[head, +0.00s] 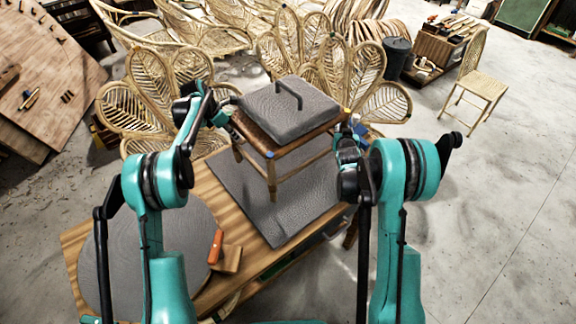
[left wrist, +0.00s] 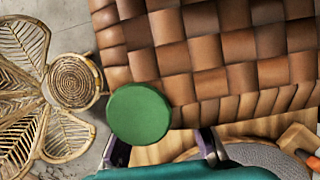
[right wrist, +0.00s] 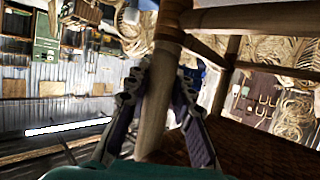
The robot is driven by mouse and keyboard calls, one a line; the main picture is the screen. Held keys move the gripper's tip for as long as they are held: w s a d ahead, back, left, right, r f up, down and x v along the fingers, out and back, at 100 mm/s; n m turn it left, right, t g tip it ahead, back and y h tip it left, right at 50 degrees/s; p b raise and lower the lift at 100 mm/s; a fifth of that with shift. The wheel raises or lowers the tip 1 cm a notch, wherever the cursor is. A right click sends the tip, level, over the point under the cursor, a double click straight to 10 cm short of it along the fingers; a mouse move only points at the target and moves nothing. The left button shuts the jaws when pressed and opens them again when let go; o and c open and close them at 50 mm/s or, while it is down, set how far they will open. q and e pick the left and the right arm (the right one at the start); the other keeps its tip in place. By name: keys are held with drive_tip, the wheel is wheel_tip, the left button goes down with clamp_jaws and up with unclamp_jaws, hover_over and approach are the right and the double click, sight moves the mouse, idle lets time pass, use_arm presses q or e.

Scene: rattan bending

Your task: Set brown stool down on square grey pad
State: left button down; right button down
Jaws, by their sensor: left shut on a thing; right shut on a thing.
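The brown stool (head: 270,150) has a woven seat and wooden legs, and is upright above the square grey pad (head: 290,225). I cannot tell whether its feet touch the pad. A grey cushion-like block (head: 285,112) with a dark handle lies on its seat. My left gripper (head: 226,116) is shut on the stool's left side. The left wrist view shows the brown weave (left wrist: 220,60) close up and a green disc (left wrist: 138,113); the grasp itself is hidden. My right gripper (head: 346,138) is shut on the stool at its right side; the right wrist view shows its fingers around a wooden leg (right wrist: 155,105).
The wooden table (head: 200,185) also bears a round grey pad (head: 150,245) and an orange-handled tool (head: 216,246) beside a wood block (head: 228,260). Rattan petal-backed chairs (head: 355,75) crowd behind the table. Open floor (head: 490,200) lies to the right.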

sight(235, 142)
use_arm(q)
drive_tip(key=shift+w+d+f, duration=0.1)
use_arm(e)
drive_tip(key=shift+w+f, duration=0.1)
use_arm(q)
drive_tip(key=shift+f, duration=0.1)
use_arm(e)
drive_tip(key=shift+f, duration=0.1)
